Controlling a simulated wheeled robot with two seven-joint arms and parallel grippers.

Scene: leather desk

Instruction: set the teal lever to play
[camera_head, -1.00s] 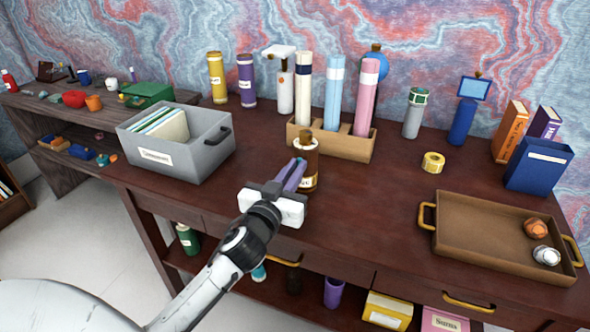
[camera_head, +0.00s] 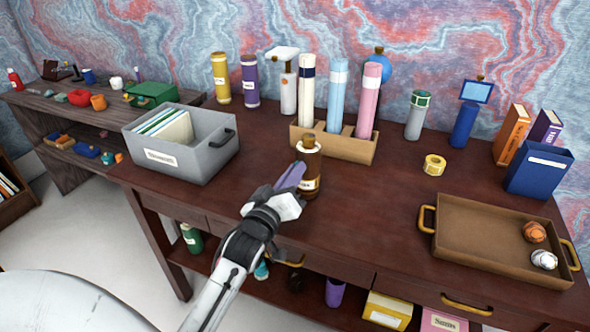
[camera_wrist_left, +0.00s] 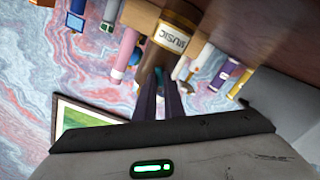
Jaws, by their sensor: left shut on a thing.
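In the left wrist view the cylinder (camera_wrist_left: 176,32) bears a white label reading "MUSIC". A small teal part, which looks like the teal lever (camera_wrist_left: 159,75), shows between my fingertips at the cylinder's near side. My left gripper (camera_head: 299,176) has purple-grey fingers and is shut on that teal part. The fingers hide most of the lever, and I cannot read its position or any play mark. My right gripper is not in view.
A grey file box (camera_head: 181,155) stands to the left. A wooden holder (camera_head: 342,151) with tall tubes is behind the cylinder. A yellow tape roll (camera_head: 434,165) and a brown tray (camera_head: 480,232) lie to the right. The desk between cylinder and tray is clear.

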